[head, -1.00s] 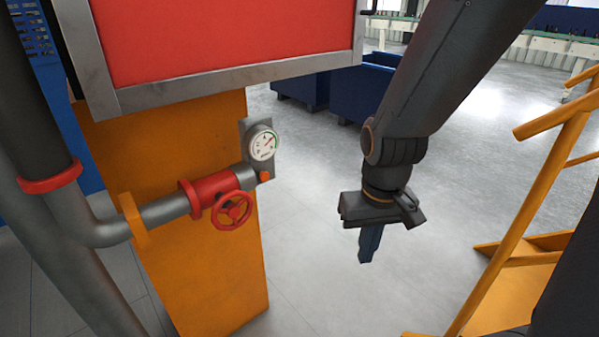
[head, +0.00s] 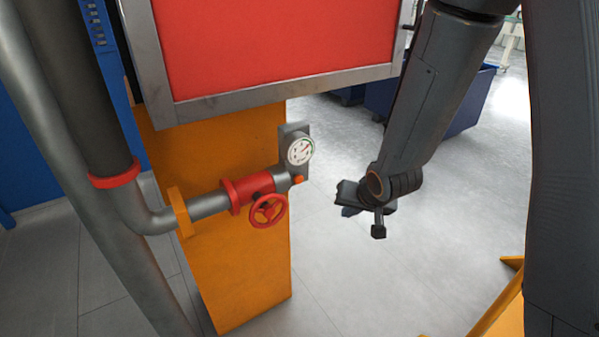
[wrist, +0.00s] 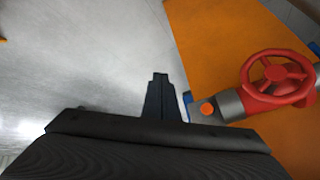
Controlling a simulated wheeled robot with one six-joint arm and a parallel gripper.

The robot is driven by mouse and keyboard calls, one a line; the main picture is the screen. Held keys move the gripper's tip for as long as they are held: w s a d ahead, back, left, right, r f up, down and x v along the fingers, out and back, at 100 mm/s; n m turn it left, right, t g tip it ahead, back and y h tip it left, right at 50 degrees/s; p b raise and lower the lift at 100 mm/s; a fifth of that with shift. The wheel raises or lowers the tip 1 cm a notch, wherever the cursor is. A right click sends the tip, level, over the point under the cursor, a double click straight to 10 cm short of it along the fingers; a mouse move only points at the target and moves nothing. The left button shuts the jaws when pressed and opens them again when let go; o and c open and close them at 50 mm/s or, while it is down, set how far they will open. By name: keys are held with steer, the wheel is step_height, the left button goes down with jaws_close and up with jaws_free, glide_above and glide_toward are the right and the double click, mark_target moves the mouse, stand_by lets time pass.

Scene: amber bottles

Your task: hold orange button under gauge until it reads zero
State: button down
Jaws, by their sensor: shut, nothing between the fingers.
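The round white gauge (head: 300,151) sits on a grey plate at the end of a pipe; its reading is too small to make out. The small orange button (head: 298,180) is just below it, and it also shows in the wrist view (wrist: 207,109). My gripper (head: 348,211) is to the right of the button and a little lower in the head view, apart from it. In the wrist view my gripper's fingers (wrist: 160,78) are shut together with nothing between them, and the button is to their right.
A red handwheel (head: 268,210) and red valve body stand left of the button on the grey pipe. Behind is an orange pillar (head: 240,270) under a red panel (head: 270,45) with a grey frame. Yellow rails (head: 500,310) are at lower right. Open floor lies right of the pillar.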

mark_target(297, 178)
steer(key=w+a+t+y+p, duration=0.1)
steer(key=w+a+y, duration=0.1)
steer(key=a, duration=0.3)
steer(key=shift+a+r+m, duration=0.3)
steer(key=shift+a+r, duration=0.05)
steer(key=shift+a, duration=0.05)
steer(key=shift+w, duration=0.15)
steer(key=w+a, duration=0.5)
steer(key=w, duration=0.2)
steer(key=shift+b, duration=0.4)
steer(key=shift+w, duration=0.15)
stand_by(1.4)
steer(key=shift+w+a, duration=0.15)
steer(key=shift+w, duration=0.15)
steer(key=shift+w+a, duration=0.25)
steer(key=shift+w, duration=0.2)
stand_by(3.5)
